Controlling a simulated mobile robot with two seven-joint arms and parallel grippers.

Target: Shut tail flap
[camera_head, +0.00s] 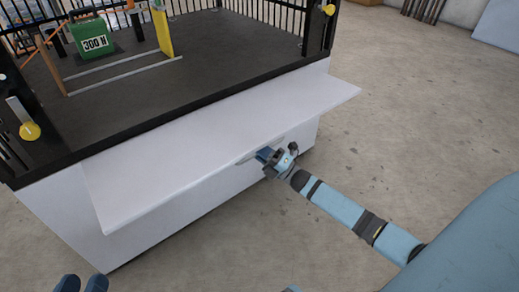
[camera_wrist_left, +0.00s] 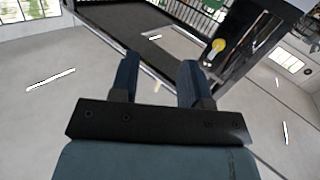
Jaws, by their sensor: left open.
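The tail flap (camera_head: 190,165) is a long white panel. It hangs open, sticking outward from the bed's black rear edge. A small pale grip shows at its outer edge, near the middle. My right gripper (camera_head: 265,155) is at that edge beside the grip, its arm coming in from the right. Whether its fingers touch or hold the flap I cannot tell. My left gripper (camera_head: 82,285) shows only its dark blue fingertips at the bottom left, apart and clear of the flap. In the left wrist view its fingers (camera_wrist_left: 158,82) are open with nothing between them.
The dark bed floor (camera_head: 130,95) carries a green block (camera_head: 92,40) marked 300 N beside a wooden and yellow frame. Yellow knobs (camera_head: 30,131) sit by the black corner posts. The concrete floor (camera_head: 420,120) right of the bed is clear.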

